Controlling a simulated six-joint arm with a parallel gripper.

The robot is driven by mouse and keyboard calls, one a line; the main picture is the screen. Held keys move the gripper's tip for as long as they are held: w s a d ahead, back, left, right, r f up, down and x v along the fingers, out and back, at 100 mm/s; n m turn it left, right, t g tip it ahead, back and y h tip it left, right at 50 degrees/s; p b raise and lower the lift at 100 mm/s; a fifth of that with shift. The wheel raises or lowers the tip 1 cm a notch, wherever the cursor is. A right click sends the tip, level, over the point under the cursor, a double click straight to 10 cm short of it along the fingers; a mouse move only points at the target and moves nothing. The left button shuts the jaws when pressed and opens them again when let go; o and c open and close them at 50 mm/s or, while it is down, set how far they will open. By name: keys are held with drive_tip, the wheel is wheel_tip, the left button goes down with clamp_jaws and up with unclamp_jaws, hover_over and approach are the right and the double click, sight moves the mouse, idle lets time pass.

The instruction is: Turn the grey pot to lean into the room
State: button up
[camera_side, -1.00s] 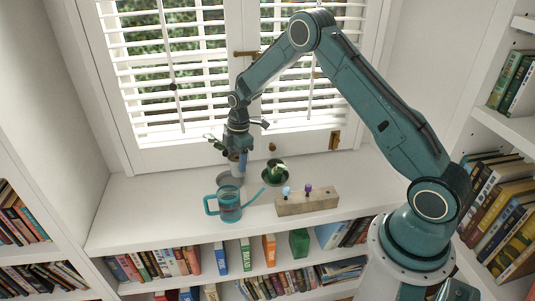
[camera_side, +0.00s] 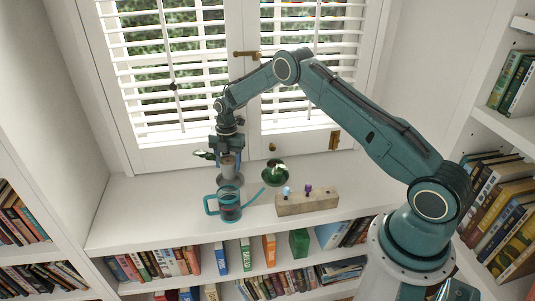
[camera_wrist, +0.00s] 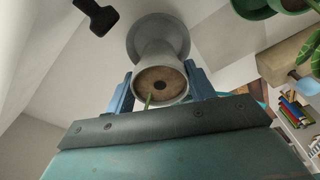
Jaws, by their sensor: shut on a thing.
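The grey pot (camera_side: 228,170) is upright on the white shelf by the window, at or just over its grey saucer (camera_side: 230,181). My gripper (camera_side: 228,160) comes down from above and is shut on the pot. In the wrist view, the blue fingers press the sides of the pot (camera_wrist: 163,68), with brown soil and a green stem showing inside. The grey saucer (camera_wrist: 136,40) lies beyond it. In the side view, foliage (camera_side: 204,155) sticks out to the left of my gripper. Whether the pot touches the saucer is hard to tell.
A teal watering can (camera_side: 230,211) stands close in front, its spout pointing right. A green pot (camera_side: 275,176) with a plant is to the right. A wooden block (camera_side: 307,205) with a blue and a purple item is farther right. The shelf's left side is clear.

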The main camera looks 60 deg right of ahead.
sight(229, 168)
drive_tip(key=shift+f, duration=0.2)
drive_tip(key=shift+f, duration=1.35)
drive_tip(key=o, duration=1.4)
drive_tip(key=shift+c, duration=0.2)
